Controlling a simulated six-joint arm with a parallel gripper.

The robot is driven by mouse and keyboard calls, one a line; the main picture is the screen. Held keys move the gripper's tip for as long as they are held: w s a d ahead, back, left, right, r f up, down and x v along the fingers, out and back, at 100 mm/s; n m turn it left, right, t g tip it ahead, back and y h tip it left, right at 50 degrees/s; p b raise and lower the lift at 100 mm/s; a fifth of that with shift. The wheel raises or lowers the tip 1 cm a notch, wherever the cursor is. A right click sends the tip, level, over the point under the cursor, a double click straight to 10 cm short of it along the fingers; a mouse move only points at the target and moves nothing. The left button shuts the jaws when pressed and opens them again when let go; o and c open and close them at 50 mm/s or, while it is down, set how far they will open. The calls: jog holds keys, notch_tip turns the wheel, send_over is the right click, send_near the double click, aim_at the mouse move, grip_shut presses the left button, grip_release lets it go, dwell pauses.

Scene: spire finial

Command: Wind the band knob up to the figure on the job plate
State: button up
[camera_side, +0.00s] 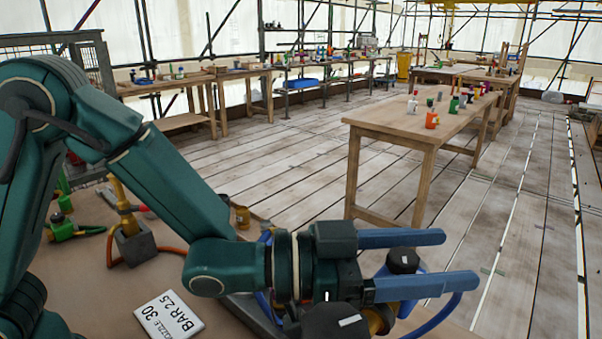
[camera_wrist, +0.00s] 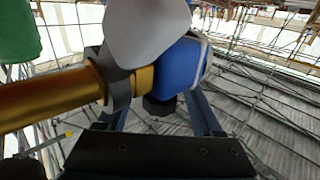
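The white job plate (camera_side: 168,315) lies on the brown bench and reads "NOZZLE 30" and "BAR 2.5". My gripper (camera_side: 447,260) has blue fingers spread apart, pointing right. A black knob with a small white mark (camera_side: 403,259) shows between them; I cannot tell whether they touch it. A second black knob-like part with a white mark (camera_side: 336,322) is nearer the camera, below my gripper. I cannot tell which is the band knob. In the wrist view a dark part (camera_wrist: 158,105) sits between the open fingers (camera_wrist: 164,105), with gaps either side. No scale figures are readable.
A brass tube (camera_wrist: 50,98) with a grey collar and a blue body (camera_wrist: 178,72) crosses close before the wrist camera. Blue hose (camera_side: 440,315) curves beside the fingers. A brass fitting on a grey block (camera_side: 133,243) stands on the bench. A wooden table (camera_side: 420,122) stands beyond.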

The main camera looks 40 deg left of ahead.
aim_at(388, 259)
jog(key=shift+v, duration=2.6)
